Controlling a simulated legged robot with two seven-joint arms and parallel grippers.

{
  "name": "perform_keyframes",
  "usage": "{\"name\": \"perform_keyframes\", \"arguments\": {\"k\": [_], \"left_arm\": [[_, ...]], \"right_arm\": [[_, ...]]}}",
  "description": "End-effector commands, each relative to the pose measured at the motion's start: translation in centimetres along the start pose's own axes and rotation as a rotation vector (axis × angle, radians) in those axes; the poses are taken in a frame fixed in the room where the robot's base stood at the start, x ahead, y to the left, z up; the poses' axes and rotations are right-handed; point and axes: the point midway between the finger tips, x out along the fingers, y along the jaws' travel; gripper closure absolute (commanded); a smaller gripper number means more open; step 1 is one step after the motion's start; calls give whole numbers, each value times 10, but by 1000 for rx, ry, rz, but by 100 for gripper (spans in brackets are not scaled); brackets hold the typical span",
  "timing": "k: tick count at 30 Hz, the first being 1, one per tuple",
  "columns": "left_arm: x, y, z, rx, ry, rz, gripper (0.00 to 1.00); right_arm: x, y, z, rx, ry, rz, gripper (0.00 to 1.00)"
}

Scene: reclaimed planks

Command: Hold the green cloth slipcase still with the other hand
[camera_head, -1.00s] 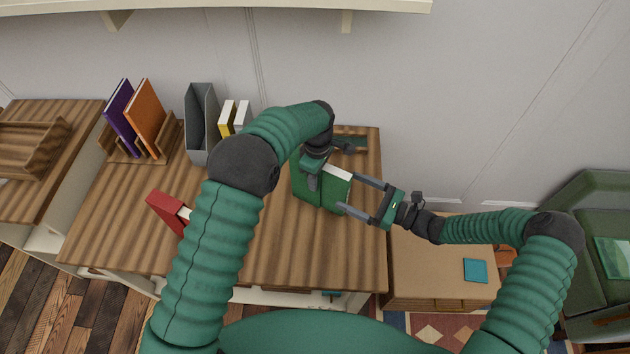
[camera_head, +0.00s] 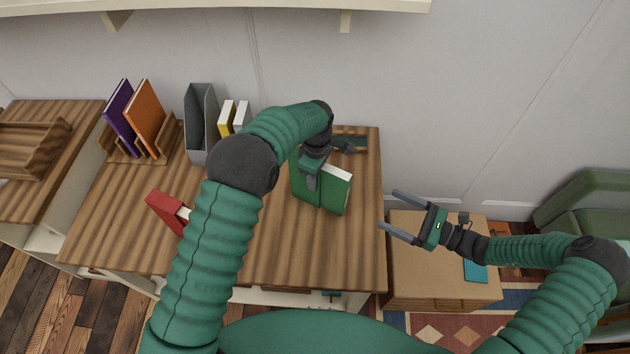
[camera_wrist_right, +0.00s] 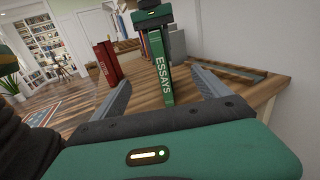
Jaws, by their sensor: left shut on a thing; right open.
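The green cloth slipcase (camera_head: 325,192) stands upright on the wooden desk, with a white strip showing along its top right edge. In the right wrist view a green spine lettered ESSAYS (camera_wrist_right: 161,75) faces me; I cannot tell whether it belongs to a book inside the slipcase. My left gripper (camera_head: 312,172) is shut on the slipcase from above, its fingertips partly hidden. My right gripper (camera_head: 390,210) is open and empty, to the right of the slipcase and apart from it, by the desk's right edge.
A red book (camera_head: 168,212) stands on the desk to the left. Behind are a grey file holder (camera_head: 201,125), yellow and white books, and a rack with purple (camera_head: 120,117) and orange (camera_head: 147,118) books. A dark tray (camera_head: 352,142) lies behind the slipcase.

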Motion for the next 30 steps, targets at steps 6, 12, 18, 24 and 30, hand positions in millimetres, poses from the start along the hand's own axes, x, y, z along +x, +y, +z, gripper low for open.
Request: {"name": "perform_keyframes", "arguments": {"k": [6,12,18,24,30], "left_arm": [[2,0,-3,-2,6,0,100],[2,0,-3,-2,6,0,100],[2,0,-3,-2,7,0,100],[2,0,-3,-1,6,0,100],[2,0,-3,-1,6,0,100]], "right_arm": [[6,1,-2,2,-1,1,27],[28,2,-5,8,2,-5,50],[54,2,-5,10,2,-3,50],[91,2,-5,9,1,-3,50],[124,2,-5,8,1,-4,50]]}}
